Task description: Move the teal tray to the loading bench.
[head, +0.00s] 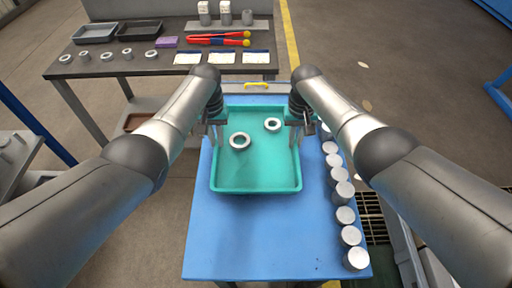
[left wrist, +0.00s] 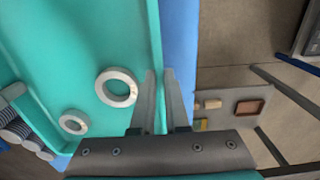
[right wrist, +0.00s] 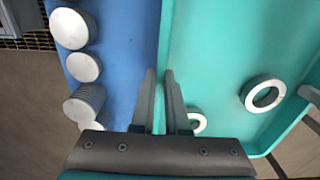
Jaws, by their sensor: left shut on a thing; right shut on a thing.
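The teal tray (head: 257,182) is at the blue table (head: 245,238), with two grey metal rings (head: 240,141) (head: 272,125) lying in its far half. I cannot tell whether its underside touches the table. My left gripper (head: 216,142) is shut on the tray's left wall, and my right gripper (head: 296,140) is shut on its right wall. In the left wrist view the fingers (left wrist: 159,75) straddle the tray rim (left wrist: 155,35). In the right wrist view the fingers (right wrist: 159,75) straddle the opposite rim (right wrist: 164,35).
Several metal cylinders (head: 345,215) stand in a row along the blue table's right edge. Beyond is a dark bench (head: 130,65) with two shallow trays (head: 139,30), several rings, a purple block (head: 167,42), red-yellow tools (head: 218,39) and papers. A floor grate (head: 372,215) lies right of the table.

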